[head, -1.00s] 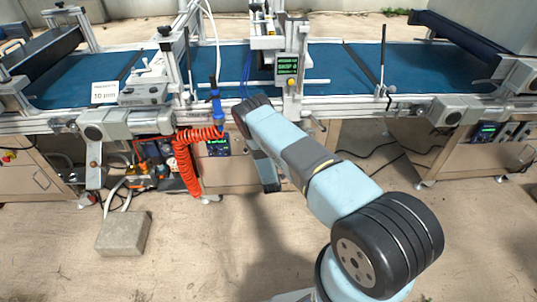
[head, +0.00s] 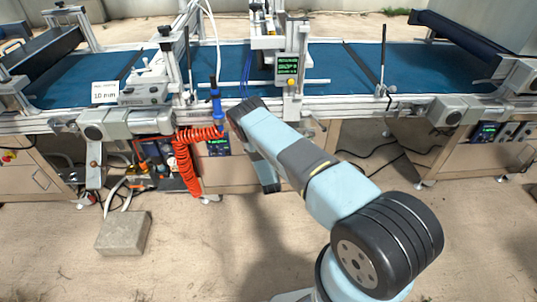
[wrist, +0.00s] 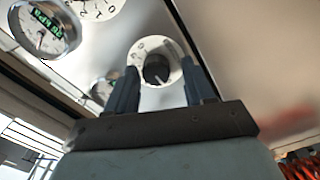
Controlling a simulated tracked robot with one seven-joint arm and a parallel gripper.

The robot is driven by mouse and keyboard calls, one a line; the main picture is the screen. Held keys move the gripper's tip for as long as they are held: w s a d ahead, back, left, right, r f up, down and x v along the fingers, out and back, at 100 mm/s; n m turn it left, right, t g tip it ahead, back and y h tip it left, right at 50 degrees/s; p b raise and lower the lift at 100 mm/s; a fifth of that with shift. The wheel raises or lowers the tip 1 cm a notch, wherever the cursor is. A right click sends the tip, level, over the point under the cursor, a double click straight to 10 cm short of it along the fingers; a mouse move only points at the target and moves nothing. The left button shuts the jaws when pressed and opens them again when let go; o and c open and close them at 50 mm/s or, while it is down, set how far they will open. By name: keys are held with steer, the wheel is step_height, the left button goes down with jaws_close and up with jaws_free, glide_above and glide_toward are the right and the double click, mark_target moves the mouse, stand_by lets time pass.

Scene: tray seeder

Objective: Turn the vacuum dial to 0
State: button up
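The vacuum dial (wrist: 157,70) shows in the wrist view as a black knob on a round white scale plate, set on a shiny metal panel. A white pointer mark on the knob points down in the picture; the scale figures are too small to read surely. My gripper (wrist: 163,85) is open. Its two dark fingers stand left and right of the knob in the picture, with nothing between them but the view of the dial. I cannot tell whether they touch it. In the head view my arm hides the gripper and the dial.
In the head view an orange coiled hose (head: 187,165) hangs left of my arm. A concrete block (head: 123,233) lies on the floor.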

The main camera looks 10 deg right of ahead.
steer(key=shift+o, duration=0.3)
steer(key=shift+d, duration=0.1)
steer(key=s+a, duration=0.1)
steer(key=s, duration=1.2)
steer(key=shift+s+a, duration=0.3)
steer(key=shift+s, duration=0.05)
